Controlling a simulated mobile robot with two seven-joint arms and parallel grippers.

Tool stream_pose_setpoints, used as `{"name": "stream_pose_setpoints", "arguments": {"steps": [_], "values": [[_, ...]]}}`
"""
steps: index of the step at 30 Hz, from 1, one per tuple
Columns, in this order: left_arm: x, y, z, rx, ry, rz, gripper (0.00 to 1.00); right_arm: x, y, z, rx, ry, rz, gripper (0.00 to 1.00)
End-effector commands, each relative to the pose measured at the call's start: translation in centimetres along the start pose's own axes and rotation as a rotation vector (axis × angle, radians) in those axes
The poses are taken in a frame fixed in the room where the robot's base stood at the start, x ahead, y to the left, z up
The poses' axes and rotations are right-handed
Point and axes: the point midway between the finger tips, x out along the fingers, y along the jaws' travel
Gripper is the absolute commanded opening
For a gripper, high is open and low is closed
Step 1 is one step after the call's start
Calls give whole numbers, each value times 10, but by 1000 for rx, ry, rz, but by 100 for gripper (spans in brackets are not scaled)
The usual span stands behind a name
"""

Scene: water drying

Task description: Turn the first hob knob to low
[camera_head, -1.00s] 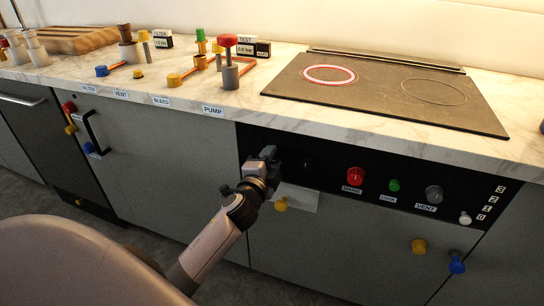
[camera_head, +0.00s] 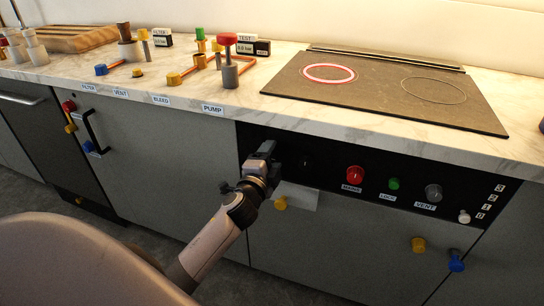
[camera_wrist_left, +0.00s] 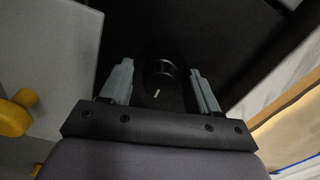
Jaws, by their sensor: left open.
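The black hob panel (camera_head: 330,165) runs along the front below the counter edge. In the left wrist view a round black knob (camera_wrist_left: 161,73) with a short white pointer line sits between the two fingers of my left gripper (camera_wrist_left: 159,80). The fingers are apart, one on each side of the knob; whether they touch it I cannot tell. In the head view my left gripper (camera_head: 268,152) is at the panel's left end and hides that knob. Another dark knob (camera_head: 306,161) shows faintly just to the right. My right gripper is not in view.
Further right on the panel are a red knob (camera_head: 355,174), a green button (camera_head: 393,184) and a grey knob (camera_head: 433,192). The hob plate (camera_head: 390,95) above has one ring (camera_head: 329,73) glowing red. A yellow handle (camera_head: 281,203) is just below my gripper.

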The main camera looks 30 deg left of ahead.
Motion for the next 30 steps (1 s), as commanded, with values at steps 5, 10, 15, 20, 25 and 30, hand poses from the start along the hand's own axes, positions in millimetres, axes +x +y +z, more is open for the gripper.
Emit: {"name": "stream_pose_setpoints", "arguments": {"steps": [5,10,15,20,25,30], "values": [[-10,1,0,0,0,2,61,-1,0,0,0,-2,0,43],[-33,1,0,-1,-1,2,61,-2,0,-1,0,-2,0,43],[-56,1,0,-2,0,2,61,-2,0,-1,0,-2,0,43],[-68,0,0,0,0,1,61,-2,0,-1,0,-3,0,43],[-72,0,0,0,0,0,61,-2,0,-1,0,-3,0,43],[-72,0,0,0,0,0,61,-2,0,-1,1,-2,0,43]]}}
